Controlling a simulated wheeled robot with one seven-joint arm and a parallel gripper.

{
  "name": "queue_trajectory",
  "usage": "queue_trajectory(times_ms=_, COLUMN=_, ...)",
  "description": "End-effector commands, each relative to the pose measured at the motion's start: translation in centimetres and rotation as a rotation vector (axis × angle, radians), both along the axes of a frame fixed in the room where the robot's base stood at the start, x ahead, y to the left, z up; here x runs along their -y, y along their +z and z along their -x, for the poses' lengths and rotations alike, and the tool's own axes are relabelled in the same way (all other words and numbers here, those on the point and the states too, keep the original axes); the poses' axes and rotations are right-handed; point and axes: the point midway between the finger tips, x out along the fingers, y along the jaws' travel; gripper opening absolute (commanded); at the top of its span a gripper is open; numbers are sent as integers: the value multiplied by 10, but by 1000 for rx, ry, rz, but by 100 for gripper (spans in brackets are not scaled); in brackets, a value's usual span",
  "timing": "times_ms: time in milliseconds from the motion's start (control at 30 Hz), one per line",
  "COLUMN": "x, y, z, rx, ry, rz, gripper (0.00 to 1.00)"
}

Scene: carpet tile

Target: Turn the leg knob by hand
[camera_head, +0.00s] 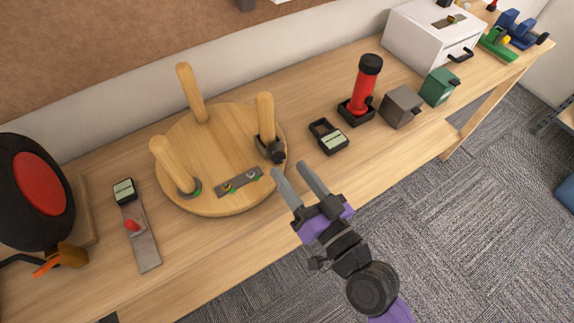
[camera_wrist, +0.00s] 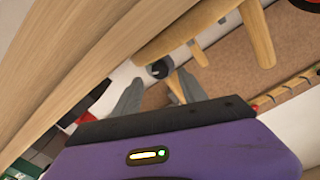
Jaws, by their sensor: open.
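A round wooden stool top (camera_head: 225,150) lies on the bench with three legs pointing up. A black knob (camera_head: 270,149) sits at the foot of its right leg (camera_head: 265,117). My gripper (camera_head: 288,168) is open, its two grey fingers apart and pointing at the stool's right edge. The fingertips are close to the knob, just below and right of it in the head view. In the wrist view the dark round knob (camera_wrist: 158,70) shows ahead, between the fingers. I see no contact, and nothing is held.
A small black tray (camera_head: 328,137) and a red flashlight in a black stand (camera_head: 363,92) are right of the stool. Grey (camera_head: 401,106) and green (camera_head: 439,87) boxes stand further right. A metal plate with a red knob (camera_head: 139,233) lies left. The bench front (camera_head: 235,245) is clear.

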Motion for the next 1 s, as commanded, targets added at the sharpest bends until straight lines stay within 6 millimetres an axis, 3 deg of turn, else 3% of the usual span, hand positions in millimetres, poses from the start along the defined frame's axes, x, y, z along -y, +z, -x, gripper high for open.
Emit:
queue_trajectory(times_ms=133, x=14, y=-3, z=20, rx=-2, ry=0, rz=1, gripper=50)
queue_trajectory(times_ms=333, x=24, y=-2, z=36, rx=-2, ry=1, rz=1, gripper=50)
queue_trajectory(times_ms=733, x=26, y=0, z=39, rx=-1, ry=0, rz=-1, gripper=49)
queue_trajectory(times_ms=1000, x=29, y=22, z=36, rx=-9, ry=-39, rz=60, gripper=49)
